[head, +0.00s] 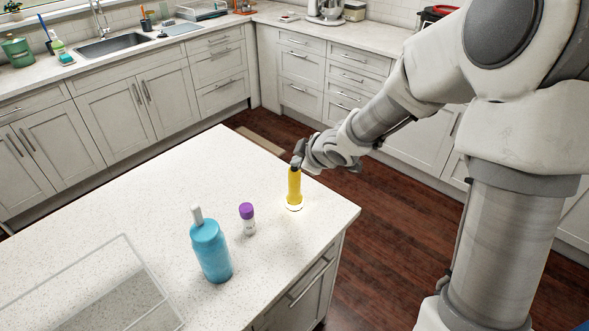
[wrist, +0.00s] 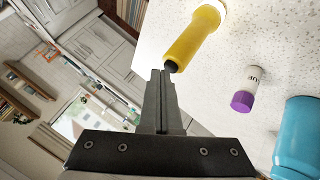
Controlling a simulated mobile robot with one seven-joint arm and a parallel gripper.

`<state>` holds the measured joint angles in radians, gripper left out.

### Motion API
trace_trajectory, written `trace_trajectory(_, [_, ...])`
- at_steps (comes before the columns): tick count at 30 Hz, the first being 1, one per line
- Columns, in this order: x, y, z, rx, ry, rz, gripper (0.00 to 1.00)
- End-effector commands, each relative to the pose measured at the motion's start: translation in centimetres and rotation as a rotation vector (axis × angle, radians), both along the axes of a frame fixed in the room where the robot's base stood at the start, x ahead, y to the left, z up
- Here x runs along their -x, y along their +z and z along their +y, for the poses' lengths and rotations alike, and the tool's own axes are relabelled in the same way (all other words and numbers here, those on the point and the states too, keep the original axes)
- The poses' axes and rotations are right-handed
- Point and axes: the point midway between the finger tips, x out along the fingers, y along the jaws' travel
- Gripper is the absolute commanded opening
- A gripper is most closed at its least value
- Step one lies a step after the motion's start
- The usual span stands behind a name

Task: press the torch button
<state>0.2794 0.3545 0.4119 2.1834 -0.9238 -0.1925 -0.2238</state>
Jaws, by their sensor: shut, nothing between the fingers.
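A yellow torch (head: 294,187) stands upright on the white island counter, near its right corner in the head view. A bright glow shows on the counter around its lower end. It also shows in the wrist view (wrist: 194,40), with its dark end (wrist: 171,66) close to my fingertips. My gripper (head: 297,160) is at the top of the torch in the head view. In the wrist view my gripper (wrist: 160,75) is shut and empty, its tips right by the dark end. I cannot tell whether they touch it. The button itself is not clearly seen.
A small white bottle with a purple cap (head: 247,218) and a blue bottle (head: 211,250) stand on the island counter (head: 180,195), left of the torch. A clear tray (head: 128,246) lies at the front left. The counter behind the bottles is clear.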

Motion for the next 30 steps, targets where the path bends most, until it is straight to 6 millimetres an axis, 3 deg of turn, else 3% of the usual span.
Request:
trace_trajectory(25, [0.0, 1.0, 0.0, 0.001, 0.0, 0.001, 0.0])
trace_trajectory(30, [0.0, 2.1, 0.0, 0.001, 0.0, 0.001, 0.0])
